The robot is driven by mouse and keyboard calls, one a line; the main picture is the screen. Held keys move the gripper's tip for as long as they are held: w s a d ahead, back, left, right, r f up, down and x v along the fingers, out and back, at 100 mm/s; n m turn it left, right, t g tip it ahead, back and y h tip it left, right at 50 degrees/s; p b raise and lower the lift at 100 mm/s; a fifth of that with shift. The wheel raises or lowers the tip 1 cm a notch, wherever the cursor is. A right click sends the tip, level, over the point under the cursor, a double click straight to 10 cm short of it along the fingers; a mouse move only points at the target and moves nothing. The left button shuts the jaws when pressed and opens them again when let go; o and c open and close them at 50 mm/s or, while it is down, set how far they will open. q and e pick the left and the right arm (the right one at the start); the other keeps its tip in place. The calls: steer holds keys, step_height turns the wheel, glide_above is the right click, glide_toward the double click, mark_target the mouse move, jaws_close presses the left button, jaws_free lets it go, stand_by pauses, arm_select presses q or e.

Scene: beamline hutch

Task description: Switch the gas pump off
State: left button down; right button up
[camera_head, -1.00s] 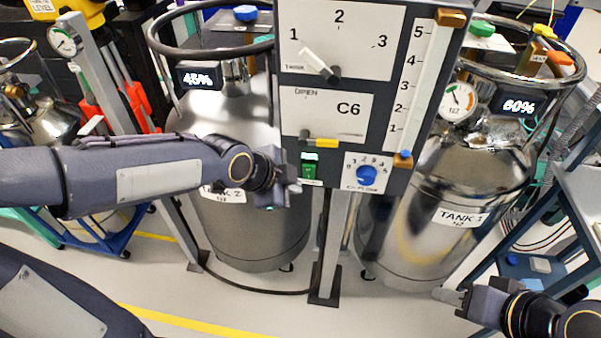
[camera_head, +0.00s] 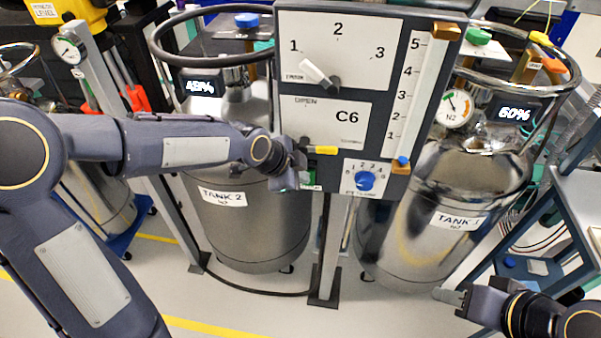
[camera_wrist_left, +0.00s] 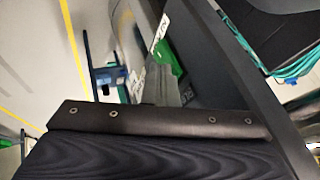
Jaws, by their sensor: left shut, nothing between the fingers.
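The control panel (camera_head: 395,35) stands in the centre of the head view. A green switch (camera_head: 310,178) sits at its lower left, mostly hidden behind my left gripper; its lettering cannot be read. Green also shows in the left wrist view (camera_wrist_left: 168,52), beside the fingers. My left gripper (camera_head: 300,172) is shut and empty, in front of the switch; whether it touches cannot be told. My right gripper (camera_head: 452,296) is at the lower right, away from the panel; its fingers look close together but their state is unclear.
Close to the switch are a yellow-tipped lever (camera_head: 322,150) and a blue rotary knob (camera_head: 365,181). Above is a white selector handle (camera_head: 316,73); a slider (camera_head: 402,161) is at right. Tank 2 (camera_head: 250,225) and Tank 1 (camera_head: 425,245) stand behind the panel.

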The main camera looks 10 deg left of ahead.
arm_select(q)
steer(key=shift+b, duration=0.4)
arm_select(e)
steer(key=shift+r, duration=0.1)
arm_select(q)
steer(key=shift+w+r, duration=0.1)
steer(key=shift+r, duration=0.05)
steer(key=shift+r+p, duration=0.55)
steer(key=shift+r, duration=0.15)
arm_select(e)
steer(key=shift+r, duration=0.55)
steer(key=shift+a, duration=0.1)
